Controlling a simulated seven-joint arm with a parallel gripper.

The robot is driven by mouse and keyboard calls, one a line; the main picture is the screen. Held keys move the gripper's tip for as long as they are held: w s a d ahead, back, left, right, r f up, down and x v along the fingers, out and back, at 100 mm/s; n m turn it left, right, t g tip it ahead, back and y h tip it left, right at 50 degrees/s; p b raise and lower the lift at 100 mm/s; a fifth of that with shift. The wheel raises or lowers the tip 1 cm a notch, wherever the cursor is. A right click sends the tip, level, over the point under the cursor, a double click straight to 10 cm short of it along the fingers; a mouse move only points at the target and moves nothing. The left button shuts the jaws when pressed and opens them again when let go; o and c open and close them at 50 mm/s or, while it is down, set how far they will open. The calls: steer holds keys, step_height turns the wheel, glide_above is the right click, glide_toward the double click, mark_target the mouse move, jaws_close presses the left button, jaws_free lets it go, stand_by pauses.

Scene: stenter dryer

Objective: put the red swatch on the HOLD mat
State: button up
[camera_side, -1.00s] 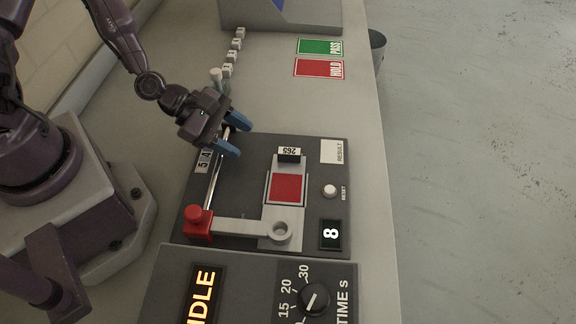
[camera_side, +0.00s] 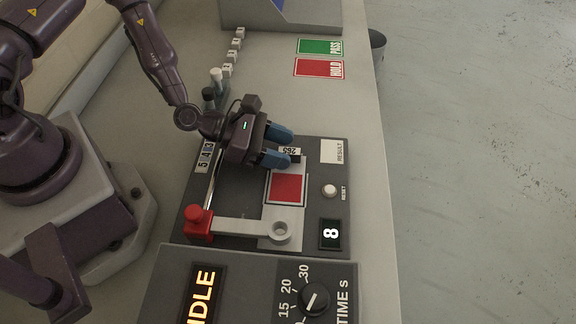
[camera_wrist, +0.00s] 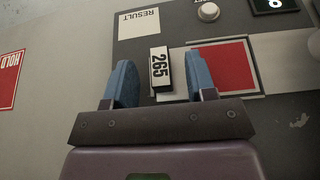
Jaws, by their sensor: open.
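The red swatch (camera_side: 286,188) lies flat on the light plate of the dark machine panel. It also shows in the wrist view (camera_wrist: 222,66), right of the fingers. The HOLD mat (camera_side: 319,68) is a red, white-edged rectangle on the bench farther back, below the green PASS mat. Its edge shows at the left of the wrist view (camera_wrist: 8,80). My gripper (camera_side: 288,147) is open, with blue fingers, above the panel just behind the swatch. In the wrist view, the small block labelled 265 (camera_wrist: 161,70) appears between the fingers; I cannot tell whether they touch it.
The green PASS mat (camera_side: 320,47) lies beside the HOLD mat. A metal rod and grey arm with a red knob (camera_side: 198,216) stand left of the swatch. A white reset button (camera_side: 329,191) is at right. Small white blocks (camera_side: 234,50) line the bench. Bench around the mats is clear.

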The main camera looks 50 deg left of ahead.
steer(key=shift+w+d, duration=0.1)
jaws_close()
step_height(320, 180, up, 9)
steer(key=shift+r, duration=0.1)
steer(key=w+a+r+n+t+y, duration=0.3)
steer(key=w+a+r+n+y, duration=0.5)
steer(key=a, duration=0.4)
steer(key=shift+a+r+n+t+y, duration=0.15)
steer(key=shift+r+n+t+y, duration=0.3)
steer(key=shift+y, duration=0.35)
